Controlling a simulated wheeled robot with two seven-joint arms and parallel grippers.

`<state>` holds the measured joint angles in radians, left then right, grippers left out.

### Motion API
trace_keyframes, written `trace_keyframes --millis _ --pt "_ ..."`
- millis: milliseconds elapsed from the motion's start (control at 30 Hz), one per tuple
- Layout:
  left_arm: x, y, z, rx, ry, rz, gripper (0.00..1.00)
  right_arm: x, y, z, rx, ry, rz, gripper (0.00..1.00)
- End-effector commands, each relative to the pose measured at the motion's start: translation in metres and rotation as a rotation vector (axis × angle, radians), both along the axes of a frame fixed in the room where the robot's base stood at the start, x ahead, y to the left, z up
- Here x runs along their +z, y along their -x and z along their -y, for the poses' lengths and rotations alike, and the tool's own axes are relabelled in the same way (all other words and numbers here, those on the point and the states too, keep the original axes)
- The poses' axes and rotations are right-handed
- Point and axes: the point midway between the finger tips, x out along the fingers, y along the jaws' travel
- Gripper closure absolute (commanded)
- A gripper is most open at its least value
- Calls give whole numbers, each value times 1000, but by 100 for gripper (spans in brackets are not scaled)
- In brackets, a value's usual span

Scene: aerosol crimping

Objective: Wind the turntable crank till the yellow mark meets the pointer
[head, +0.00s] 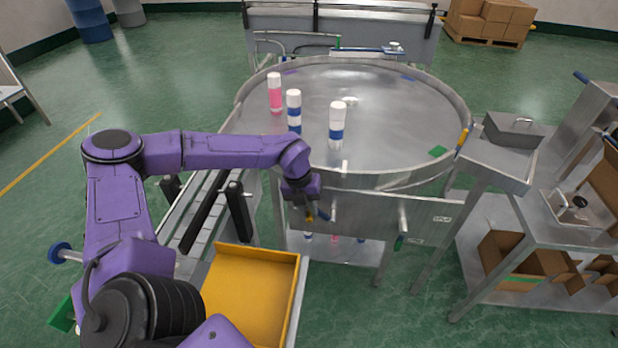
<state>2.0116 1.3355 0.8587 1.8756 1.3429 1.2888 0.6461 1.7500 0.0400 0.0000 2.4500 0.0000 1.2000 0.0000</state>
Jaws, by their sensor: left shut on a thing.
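The round steel turntable (385,115) stands in the middle of the head view. Coloured patches lie near its edge, among them a green one (438,151) at the front right and a blue one (408,78) at the back. A yellow mark (462,138) shows at the right rim. I cannot clearly make out the pointer. My left gripper (312,214) is below the front rim, pointing down and shut on what looks like the crank handle. The handle is mostly hidden by the gripper. My right gripper is not in view.
Three capped cans stand on the turntable: a pink one (275,93) and two blue-and-white ones (294,110) (337,126). A yellow tray (250,296) is at the front, beside a conveyor (205,212). A steel bench with cardboard boxes (520,262) stands at right.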

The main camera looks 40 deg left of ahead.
Motion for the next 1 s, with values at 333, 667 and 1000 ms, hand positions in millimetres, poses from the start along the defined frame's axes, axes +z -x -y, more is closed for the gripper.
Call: trace_keyframes --millis 333,667,1000 --pt "3 -2 0 3 1 7 55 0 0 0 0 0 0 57" --pt "6 -1 -1 4 1 6 55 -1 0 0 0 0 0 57" --pt "77 6 -14 4 2 12 55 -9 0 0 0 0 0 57"
